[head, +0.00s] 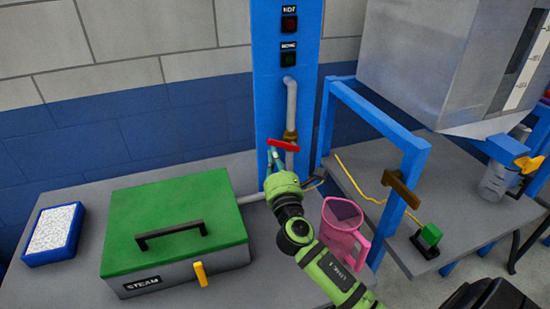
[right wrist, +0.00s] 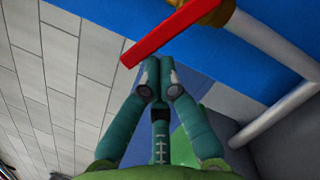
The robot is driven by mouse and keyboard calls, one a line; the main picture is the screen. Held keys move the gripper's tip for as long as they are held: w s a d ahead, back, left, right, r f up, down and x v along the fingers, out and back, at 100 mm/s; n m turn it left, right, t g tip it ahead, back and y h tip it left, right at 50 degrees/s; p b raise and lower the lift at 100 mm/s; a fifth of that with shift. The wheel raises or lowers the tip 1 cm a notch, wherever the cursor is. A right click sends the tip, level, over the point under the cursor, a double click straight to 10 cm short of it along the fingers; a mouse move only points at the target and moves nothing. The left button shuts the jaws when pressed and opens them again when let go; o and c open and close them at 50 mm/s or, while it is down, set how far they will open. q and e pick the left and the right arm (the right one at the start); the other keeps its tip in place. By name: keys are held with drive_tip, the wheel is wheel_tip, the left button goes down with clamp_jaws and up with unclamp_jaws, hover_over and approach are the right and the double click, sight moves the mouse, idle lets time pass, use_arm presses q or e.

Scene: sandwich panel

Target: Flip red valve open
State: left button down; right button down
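The red valve handle (head: 284,146) sits on a brass fitting (head: 290,136) of a vertical pipe in front of the blue column. The handle lies crosswise to the pipe. It shows large in the right wrist view (right wrist: 165,33), with its free end near my fingertips. My right gripper (head: 273,156) is just below and left of the handle. In the right wrist view its teal fingers (right wrist: 158,67) come together at the tips, with nothing seen between them. A gap seems to show between tips and handle; contact is hard to judge. My left gripper is not in view.
A green-lidded steam box (head: 175,210) and a blue-framed sponge-like pad (head: 54,232) are at left on the grey table. A pink pitcher (head: 342,229) stands close right of my right arm. A blue frame (head: 412,170) and a grey tank (head: 440,60) are further right.

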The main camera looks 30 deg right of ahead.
sight(280, 142)
wheel_tip(280, 142, up, 2)
drive_tip(key=m+p, duration=0.1)
drive_tip(key=m+g, duration=0.1)
drive_tip(key=m, duration=0.1)
drive_tip(key=shift+d+r+m+p, duration=0.15)
drive_tip(key=shift+m+p, duration=0.15)
drive_tip(key=shift+p, duration=0.1)
drive_tip(key=r+m+p, duration=0.1)
drive_tip(key=m, duration=0.1)
drive_tip(key=d+r+m+g+h+p, duration=0.1)
drive_tip(key=m+p, duration=0.1)
drive_tip(key=shift+s, duration=0.2)
drive_tip(key=m+p, duration=0.1)
drive_tip(key=d+r+m+p, duration=0.1)
drive_tip(key=d+m+g+p, duration=0.1)
drive_tip(key=shift+s+r+m, duration=0.15)
drive_tip(key=shift+s+m, duration=0.1)
drive_tip(key=shift+m, duration=0.05)
drive_tip(key=shift+d, duration=0.1)
